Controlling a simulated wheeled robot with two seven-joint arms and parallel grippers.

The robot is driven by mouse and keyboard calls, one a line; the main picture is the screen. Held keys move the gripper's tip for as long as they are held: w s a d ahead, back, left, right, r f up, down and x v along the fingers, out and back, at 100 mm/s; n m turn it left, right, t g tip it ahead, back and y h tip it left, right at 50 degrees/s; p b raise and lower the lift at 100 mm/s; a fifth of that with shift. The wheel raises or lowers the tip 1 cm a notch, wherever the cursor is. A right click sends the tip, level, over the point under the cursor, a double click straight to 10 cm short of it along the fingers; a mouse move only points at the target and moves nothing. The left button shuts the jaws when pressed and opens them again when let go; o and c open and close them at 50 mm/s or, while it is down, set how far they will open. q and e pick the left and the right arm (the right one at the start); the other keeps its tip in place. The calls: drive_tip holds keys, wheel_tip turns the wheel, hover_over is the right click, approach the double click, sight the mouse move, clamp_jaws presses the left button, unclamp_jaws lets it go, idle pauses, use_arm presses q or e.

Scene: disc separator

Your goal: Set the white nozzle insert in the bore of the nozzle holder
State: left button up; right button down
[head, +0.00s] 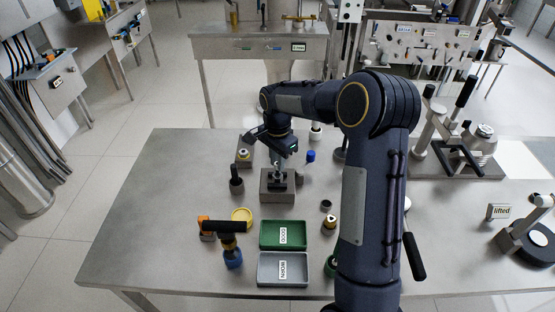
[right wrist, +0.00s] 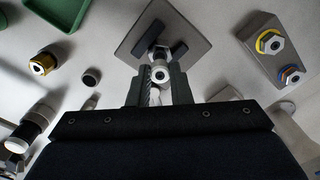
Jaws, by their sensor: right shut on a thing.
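My right gripper (head: 281,163) is over the grey block (head: 268,196) in the middle of the table, pointing down at it. In the right wrist view its fingers (right wrist: 160,88) are shut on a small white piece with a dark round hole (right wrist: 160,74), which I take to be the nozzle insert. Beyond the fingertips is the block (right wrist: 185,25) with two black jaws. A metal part (right wrist: 160,52) shows between these jaws, probably the nozzle holder; its bore is hidden. I cannot tell whether the insert touches it. My left gripper is not in view.
A green tray (head: 263,241) and a grey tray (head: 264,279) lie in front of the block. A block with hex parts (right wrist: 262,60) is close by. The left of the table is clear.

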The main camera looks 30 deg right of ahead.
drive_tip(key=shift+f+b, duration=0.55)
drive_tip(key=shift+f, duration=0.2)
drive_tip(key=shift+f, duration=0.45)
drive_tip(key=c, duration=1.3)
unclamp_jaws()
drive_tip(key=shift+o, duration=0.3)
wheel_tip(320, 180, up, 7)
drive_tip(key=shift+r+b, duration=0.2)
drive_tip(key=shift+b, duration=0.45)
drive_tip(key=shift+r+p, duration=0.45)
drive_tip(key=shift+r, duration=0.3)
wheel_tip(320, 180, up, 3)
drive_tip(key=p, duration=0.2)
drive_tip(key=shift+p, duration=0.4)
